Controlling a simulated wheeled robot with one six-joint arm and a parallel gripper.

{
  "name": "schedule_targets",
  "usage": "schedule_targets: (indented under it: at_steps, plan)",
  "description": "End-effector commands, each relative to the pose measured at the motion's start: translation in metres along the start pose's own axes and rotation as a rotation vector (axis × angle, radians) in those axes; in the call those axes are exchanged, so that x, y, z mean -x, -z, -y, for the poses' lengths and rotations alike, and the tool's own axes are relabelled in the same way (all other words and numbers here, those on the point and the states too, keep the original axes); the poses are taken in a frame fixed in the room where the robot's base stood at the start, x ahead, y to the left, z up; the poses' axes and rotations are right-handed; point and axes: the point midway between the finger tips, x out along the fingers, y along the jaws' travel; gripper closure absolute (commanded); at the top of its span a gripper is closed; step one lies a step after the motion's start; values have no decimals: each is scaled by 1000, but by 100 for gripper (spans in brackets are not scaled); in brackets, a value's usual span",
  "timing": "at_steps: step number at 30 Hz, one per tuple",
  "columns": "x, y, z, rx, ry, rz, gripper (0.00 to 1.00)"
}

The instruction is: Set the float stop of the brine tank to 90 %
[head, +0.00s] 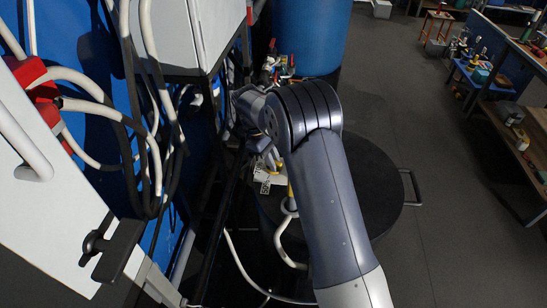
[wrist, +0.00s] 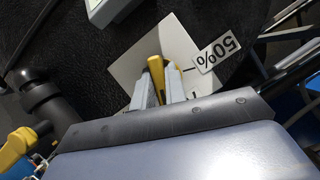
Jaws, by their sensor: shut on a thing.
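The brine tank's black lid (head: 375,185) lies below my arm in the head view, and its dark speckled top (wrist: 85,40) fills much of the wrist view. A white scale plate (wrist: 130,60) lies on it with short black marks and a label reading 50% (wrist: 216,54). My gripper (wrist: 160,82) is shut on a yellow float stop (wrist: 156,68) standing over the plate. The stop's lower part is hidden between the fingers. No 90 % mark is readable. In the head view the plate (head: 268,178) shows partly, beside my forearm.
Pale hoses (head: 284,240) run by the tank, and black and white cables (head: 150,120) hang at left. A blue barrel (head: 312,35) stands behind. A black pipe fitting (wrist: 40,95) and yellow handle (wrist: 17,145) are left in the wrist view. Floor (head: 440,120) right of the tank is clear.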

Motion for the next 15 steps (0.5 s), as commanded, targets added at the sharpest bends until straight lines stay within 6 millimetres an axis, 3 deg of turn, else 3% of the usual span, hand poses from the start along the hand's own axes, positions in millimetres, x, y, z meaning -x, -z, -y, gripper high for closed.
schedule_targets:
  at_steps: [15]
  plan:
    - [0, 0, -1, -449, 186, -1, 100]
